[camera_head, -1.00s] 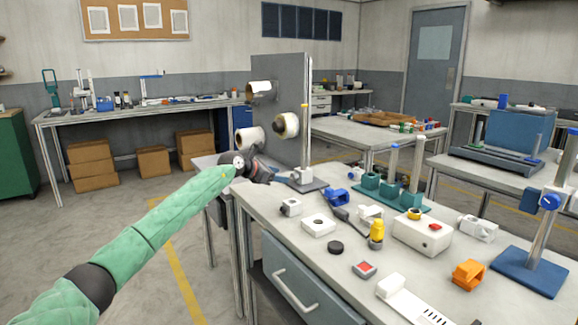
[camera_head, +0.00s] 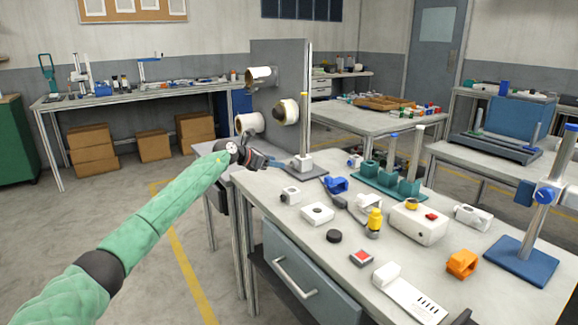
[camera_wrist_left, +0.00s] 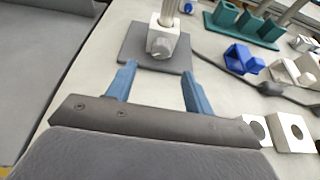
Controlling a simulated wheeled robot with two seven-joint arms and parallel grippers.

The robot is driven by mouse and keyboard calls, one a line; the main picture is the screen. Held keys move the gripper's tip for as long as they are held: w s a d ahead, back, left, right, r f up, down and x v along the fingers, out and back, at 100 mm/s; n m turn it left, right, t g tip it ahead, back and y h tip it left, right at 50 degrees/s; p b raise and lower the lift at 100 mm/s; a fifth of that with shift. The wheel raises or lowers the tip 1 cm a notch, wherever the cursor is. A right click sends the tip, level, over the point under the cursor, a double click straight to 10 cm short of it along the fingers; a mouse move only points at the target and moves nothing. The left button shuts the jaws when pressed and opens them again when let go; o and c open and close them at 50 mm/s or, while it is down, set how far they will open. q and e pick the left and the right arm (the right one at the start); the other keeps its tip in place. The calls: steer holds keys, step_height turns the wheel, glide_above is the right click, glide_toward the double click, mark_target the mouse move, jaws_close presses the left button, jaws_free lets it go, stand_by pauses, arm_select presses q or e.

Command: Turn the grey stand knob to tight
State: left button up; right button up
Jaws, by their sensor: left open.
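The grey stand is a tall metal post (camera_head: 308,90) on a flat grey base plate (camera_head: 287,168), at the far left end of the bench. A pale block clasps the foot of the post, and the round grey knob (camera_wrist_left: 160,46) sits on its near face in the left wrist view. My left gripper (camera_head: 272,163) is open and empty, just left of the stand. In the left wrist view its two blue fingers (camera_wrist_left: 158,72) point at the base plate. The knob lies just beyond the fingertips, between their lines, apart from them. Any tight marking is too small to read.
A blue clamp (camera_head: 336,184), a teal block rack (camera_head: 388,181) and several small parts lie right of the stand. A blue-based stand (camera_head: 522,262) stands at the right. A grey upright panel (camera_head: 278,95) with film rolls rises behind my gripper.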

mark_target(292, 165)
arm_select(q)
steer(key=x, duration=0.6)
steer(key=shift+w+d, duration=0.1)
steer(key=shift+w+d+f, duration=0.25)
steer(key=shift+w+d, duration=0.15)
steer(key=shift+d, duration=0.05)
arm_select(e)
steer(key=shift+w+a+r+t, duration=0.1)
steer(key=shift+w+r+t, duration=0.2)
steer(key=shift+w+r, duration=0.4)
steer(key=shift+w+a+r+t, duration=0.1)
steer(key=shift+w+r+t, duration=0.3)
steer(key=shift+r, duration=0.35)
arm_select(q)
steer(key=c, duration=1)
